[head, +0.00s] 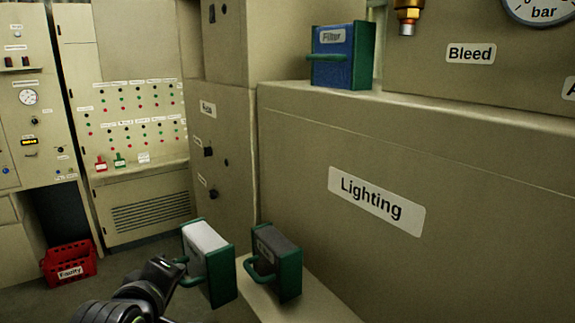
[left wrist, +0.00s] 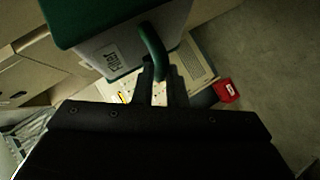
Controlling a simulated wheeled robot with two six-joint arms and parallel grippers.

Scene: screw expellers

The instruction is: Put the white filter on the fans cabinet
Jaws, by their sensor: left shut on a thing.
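The white filter (head: 205,245), a box with a white face and green sides, is held up in the lower middle of the head view. My left gripper (head: 180,268) is shut on its green handle. The left wrist view shows the white filter (left wrist: 115,50) with its "Filter" label and my gripper's fingers (left wrist: 160,85) around the handle. A cabinet (head: 232,165) with a small label that seems to read "Fans" stands behind, left of the Lighting cabinet. My right gripper is not in view.
A black filter (head: 281,246) stands on a low ledge (head: 305,304), just right of the white one. A blue filter (head: 333,53) stands on top of the Lighting cabinet (head: 430,165). A red "Faulty" crate (head: 70,263) is on the floor at left.

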